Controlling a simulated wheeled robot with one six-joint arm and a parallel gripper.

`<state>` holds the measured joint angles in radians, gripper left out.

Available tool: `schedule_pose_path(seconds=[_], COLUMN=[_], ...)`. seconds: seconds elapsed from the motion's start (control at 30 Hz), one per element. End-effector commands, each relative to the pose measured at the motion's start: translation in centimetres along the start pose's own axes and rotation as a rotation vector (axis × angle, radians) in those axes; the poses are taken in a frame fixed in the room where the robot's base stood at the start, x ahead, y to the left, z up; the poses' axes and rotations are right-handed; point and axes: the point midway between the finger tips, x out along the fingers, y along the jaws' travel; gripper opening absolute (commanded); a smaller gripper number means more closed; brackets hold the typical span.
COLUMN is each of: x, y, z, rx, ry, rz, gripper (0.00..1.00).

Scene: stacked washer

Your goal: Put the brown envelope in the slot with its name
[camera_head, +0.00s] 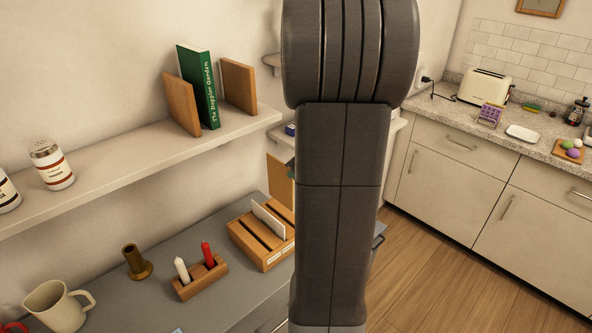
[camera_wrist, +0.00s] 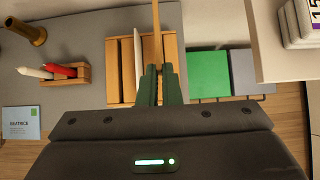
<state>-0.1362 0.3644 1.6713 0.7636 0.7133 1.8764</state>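The brown envelope (camera_wrist: 157,35) stands edge-on between the two green fingers of my gripper (camera_wrist: 161,70), which are closed on it. In the head view the brown envelope (camera_head: 280,183) is upright at the wooden slotted holder (camera_head: 243,238), partly hidden by my arm. I cannot tell whether its lower edge is inside a slot. The holder (camera_wrist: 113,65) lies below the gripper in the wrist view. A white envelope (camera_head: 272,220) stands in another slot, left of the brown one in the wrist view. White labels on the holder's front are too small to read.
A candle block (camera_head: 200,277), a brass holder (camera_head: 137,262) and a mug (camera_head: 60,306) stand left on the grey top. A shelf (camera_head: 120,165) with books and jars hangs above. Green (camera_wrist: 209,74) and grey squares lie right of the holder. Another shelf edge is at upper right.

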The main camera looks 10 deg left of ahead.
Motion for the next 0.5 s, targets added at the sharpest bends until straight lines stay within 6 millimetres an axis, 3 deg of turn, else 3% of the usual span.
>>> schedule_pose_path(seconds=[0.5], x=[3.5], y=[0.0], z=[-3.0], rx=[0.002], ry=[0.000], rz=[-0.001], gripper=[0.00])
